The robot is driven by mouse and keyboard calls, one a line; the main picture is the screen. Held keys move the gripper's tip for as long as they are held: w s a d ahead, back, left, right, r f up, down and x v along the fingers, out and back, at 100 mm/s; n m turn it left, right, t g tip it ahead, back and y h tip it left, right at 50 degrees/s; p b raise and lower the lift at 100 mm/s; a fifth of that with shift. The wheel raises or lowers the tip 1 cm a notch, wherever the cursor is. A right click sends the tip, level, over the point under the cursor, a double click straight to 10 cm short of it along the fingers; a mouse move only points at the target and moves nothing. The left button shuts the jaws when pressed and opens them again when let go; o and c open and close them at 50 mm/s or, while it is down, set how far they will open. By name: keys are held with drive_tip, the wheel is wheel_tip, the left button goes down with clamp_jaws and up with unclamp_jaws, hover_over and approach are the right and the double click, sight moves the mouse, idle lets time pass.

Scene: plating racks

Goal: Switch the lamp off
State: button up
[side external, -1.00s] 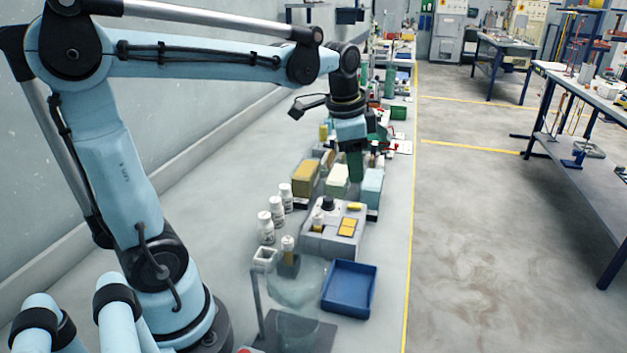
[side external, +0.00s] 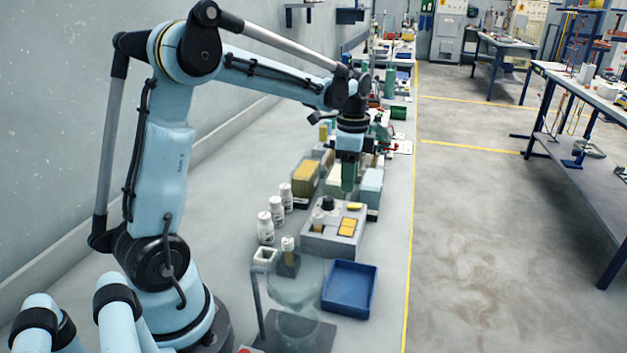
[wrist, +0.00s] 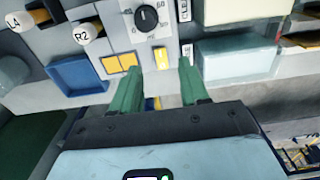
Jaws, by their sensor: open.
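In the side view my gripper (side external: 348,180) hangs beyond the box.
White bottles (side external: 265,228) stand left of the box. A blue tray (side external: 348,288) and a clear glass vessel (side external: 297,285) are nearer the camera. Yellow (side external: 306,178), pale and light-blue (side external: 370,185) blocks stand close around my gripper. The bench's right edge is near.

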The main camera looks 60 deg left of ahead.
sight(348, 205)
drive_tip(key=shift+f, duration=2.95)
drive_tip(key=shift+c, duration=0.4)
clamp_jaws()
